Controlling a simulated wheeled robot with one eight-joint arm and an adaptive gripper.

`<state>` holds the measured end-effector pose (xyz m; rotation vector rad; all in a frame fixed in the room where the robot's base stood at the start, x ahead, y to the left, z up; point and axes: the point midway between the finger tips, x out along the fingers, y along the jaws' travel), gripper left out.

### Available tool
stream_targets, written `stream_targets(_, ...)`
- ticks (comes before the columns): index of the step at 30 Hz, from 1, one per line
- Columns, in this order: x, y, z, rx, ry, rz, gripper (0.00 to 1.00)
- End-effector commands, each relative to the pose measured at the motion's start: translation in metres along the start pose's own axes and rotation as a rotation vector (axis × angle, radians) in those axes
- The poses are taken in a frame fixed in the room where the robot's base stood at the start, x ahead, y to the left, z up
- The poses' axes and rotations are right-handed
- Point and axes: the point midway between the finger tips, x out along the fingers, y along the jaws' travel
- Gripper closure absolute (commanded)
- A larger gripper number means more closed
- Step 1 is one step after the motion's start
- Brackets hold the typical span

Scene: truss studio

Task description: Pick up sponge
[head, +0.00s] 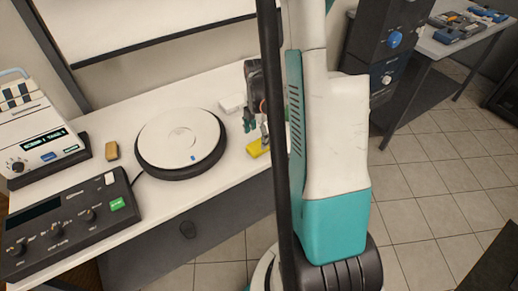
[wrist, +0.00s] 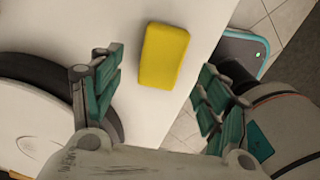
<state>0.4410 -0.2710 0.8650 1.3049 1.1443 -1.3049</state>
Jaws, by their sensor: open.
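A yellow sponge (wrist: 163,55) lies flat on the white table (wrist: 112,20) near its edge. In the head view the sponge (head: 257,148) shows just left of my arm, partly hidden by it. My gripper (wrist: 158,88) is open and empty in the wrist view, with one green-padded finger on each side of the sponge's line and the sponge beyond, between the fingertips. In the head view my gripper (head: 256,123) is over the sponge, mostly hidden behind my arm. I cannot tell how high it is above the table.
A round white device with a dark rim (head: 181,140) stands left of the sponge. A small brown block (head: 112,150), a display machine (head: 38,130) and a black control panel (head: 68,222) are farther left. A white block (head: 232,103) lies behind. Tiled floor drops off beyond the table edge.

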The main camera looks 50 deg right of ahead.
Motion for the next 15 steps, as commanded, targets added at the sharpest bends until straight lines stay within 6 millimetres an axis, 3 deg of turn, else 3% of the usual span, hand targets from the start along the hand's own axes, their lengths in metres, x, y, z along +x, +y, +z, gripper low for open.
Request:
stream_targets(6, 0.035, -0.002, 0.0, 0.0, 0.0, 0.0, 0.31)
stream_targets(15, 0.039, -0.003, 0.0, 0.0, 0.0, 0.0, 0.33)
